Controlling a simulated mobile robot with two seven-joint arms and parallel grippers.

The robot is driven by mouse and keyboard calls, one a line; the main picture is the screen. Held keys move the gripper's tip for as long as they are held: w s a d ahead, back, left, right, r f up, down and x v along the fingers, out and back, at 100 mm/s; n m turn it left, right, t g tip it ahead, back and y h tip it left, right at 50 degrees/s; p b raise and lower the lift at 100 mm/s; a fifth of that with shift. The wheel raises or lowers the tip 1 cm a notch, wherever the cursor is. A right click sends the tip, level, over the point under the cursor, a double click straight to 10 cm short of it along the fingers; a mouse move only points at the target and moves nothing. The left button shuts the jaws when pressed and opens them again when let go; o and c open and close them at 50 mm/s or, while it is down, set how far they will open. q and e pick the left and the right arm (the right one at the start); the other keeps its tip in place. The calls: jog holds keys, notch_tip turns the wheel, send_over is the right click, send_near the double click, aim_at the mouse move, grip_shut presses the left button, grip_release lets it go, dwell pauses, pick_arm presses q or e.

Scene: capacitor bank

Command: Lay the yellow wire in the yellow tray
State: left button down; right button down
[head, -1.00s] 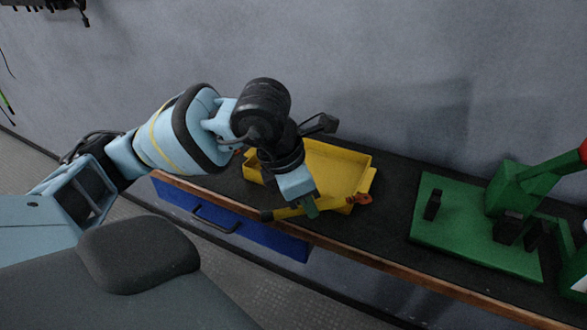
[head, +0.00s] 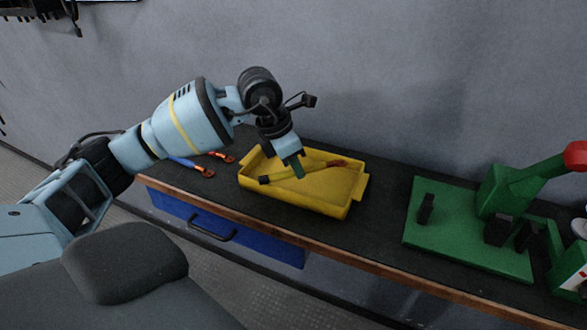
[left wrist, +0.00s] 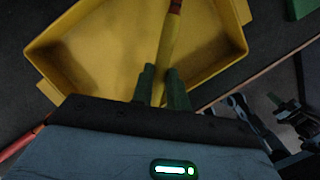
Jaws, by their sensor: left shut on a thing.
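The yellow tray (head: 305,203) sits on the dark bench top in the middle of the head view. My left gripper (head: 299,172) is over the tray, shut on the yellow wire (head: 318,167). The wire has a black end at left and a reddish end at right. In the head view it lies across the tray opening, and I cannot tell whether it touches the tray floor. In the left wrist view the wire (left wrist: 167,45) runs up between the green fingertips (left wrist: 162,85), with the tray (left wrist: 105,45) behind it. My right gripper is out of view.
Blue and red cables with copper-coloured lugs (head: 222,157) lie left of the tray. A green press on a green base (head: 455,242) stands at right on the bench. A blue drawer (head: 225,228) is under the bench's front edge. A grey wall rises behind.

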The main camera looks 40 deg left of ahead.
aim_at(297, 181)
pick_arm(q)
jog(key=shift+w+a+f, duration=0.1)
jog(key=shift+w+a, duration=0.5)
jog(key=shift+w, duration=0.15)
jog(key=shift+w+a, duration=0.25)
notch_tip(297, 181, down, 3)
jog(key=shift+f, duration=0.15)
jog(key=shift+s+f, duration=0.15)
jog(key=shift+f, duration=0.15)
jog(key=c, duration=1.4)
grip_release()
jog(key=shift+f, duration=0.15)
jog(key=shift+a, duration=0.1)
jog(key=shift+r, duration=0.25)
